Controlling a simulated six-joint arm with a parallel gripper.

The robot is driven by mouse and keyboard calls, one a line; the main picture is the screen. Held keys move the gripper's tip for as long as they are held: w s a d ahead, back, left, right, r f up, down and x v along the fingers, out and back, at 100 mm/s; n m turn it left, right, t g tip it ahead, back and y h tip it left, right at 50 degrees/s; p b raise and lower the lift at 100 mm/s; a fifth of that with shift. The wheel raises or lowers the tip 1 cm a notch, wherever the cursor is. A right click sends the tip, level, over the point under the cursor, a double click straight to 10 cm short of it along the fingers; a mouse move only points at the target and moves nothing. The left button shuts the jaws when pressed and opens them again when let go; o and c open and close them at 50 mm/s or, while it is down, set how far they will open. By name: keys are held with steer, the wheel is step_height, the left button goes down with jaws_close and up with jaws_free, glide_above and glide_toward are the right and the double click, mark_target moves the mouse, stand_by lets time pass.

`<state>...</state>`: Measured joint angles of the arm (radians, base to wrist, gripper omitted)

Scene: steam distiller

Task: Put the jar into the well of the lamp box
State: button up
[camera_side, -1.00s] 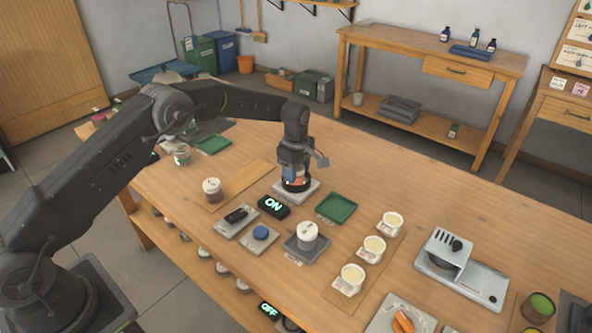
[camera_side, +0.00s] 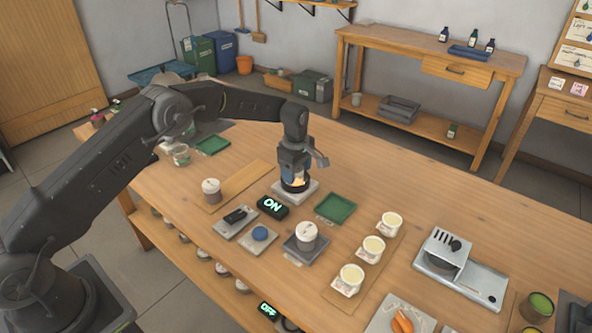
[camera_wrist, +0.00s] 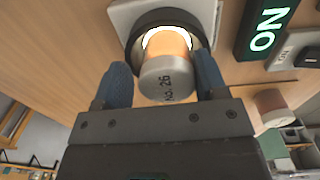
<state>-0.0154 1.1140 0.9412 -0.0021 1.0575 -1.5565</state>
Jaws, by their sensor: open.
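The jar (camera_wrist: 165,78) has a grey lid marked "No. 26" and a body glowing orange. In the wrist view its base sits inside the lit black ring of the lamp box (camera_wrist: 122,17), a pale plate that also shows in the side view (camera_side: 281,193). My gripper (camera_wrist: 162,82) is open, with one blue finger on each side of the jar's lid end. It looks clear of the jar on both sides. In the side view my gripper (camera_side: 295,178) points down over the lamp box and hides most of the jar.
A lit black ON sign (camera_side: 272,207) stands close beside the lamp box. A green tray (camera_side: 335,207), a white-lidded jar (camera_side: 306,232) on a grey pad and another lidded jar (camera_side: 211,188) on a wooden board stand nearby. The table behind the lamp box is clear.

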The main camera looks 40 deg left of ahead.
steer(key=shift+s+f+g, duration=0.3)
steer(key=shift+s+f, duration=0.25)
steer(key=shift+f, duration=0.2)
step_height(320, 180, up, 14)
steer(key=shift+w, duration=0.2)
steer(key=s+r+m+t, duration=0.3)
steer(key=s+r+m, duration=0.6)
steer(key=s+r, duration=0.85)
steer(key=s+f+m+t, duration=0.1)
steer(key=s+m, duration=0.3)
steer(key=s, duration=0.7)
steer(key=s+f+m+t, duration=0.1)
steer(key=s+f+m, duration=0.2)
steer(key=s, duration=0.7)
steer(key=shift+s+d+f+m+t, duration=0.35)
steer(key=shift+d+f+m+t, duration=0.1)
steer(key=shift+m, duration=0.55)
steer(key=shift+c, duration=0.4)
